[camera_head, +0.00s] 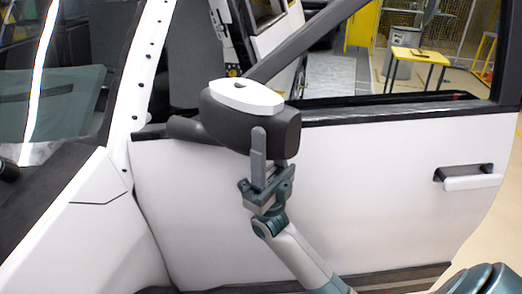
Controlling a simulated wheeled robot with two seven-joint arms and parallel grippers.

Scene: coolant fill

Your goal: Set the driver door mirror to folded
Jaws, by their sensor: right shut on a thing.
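The driver door mirror (275,132) has a dark housing with a white cap (246,96) on top. It sticks out from the front corner of the white door (345,200) on a dark arm (188,129). My right gripper (258,150) comes up from below, with a grey finger upright against the near face of the mirror housing. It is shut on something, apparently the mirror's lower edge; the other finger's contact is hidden. My left gripper is not in view.
The door handle (474,183) is at the right of the door. The window opening (370,60) above the door shows a yellow table (420,55) beyond. The white fender (75,230) and the windscreen pillar (140,75) are at the left.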

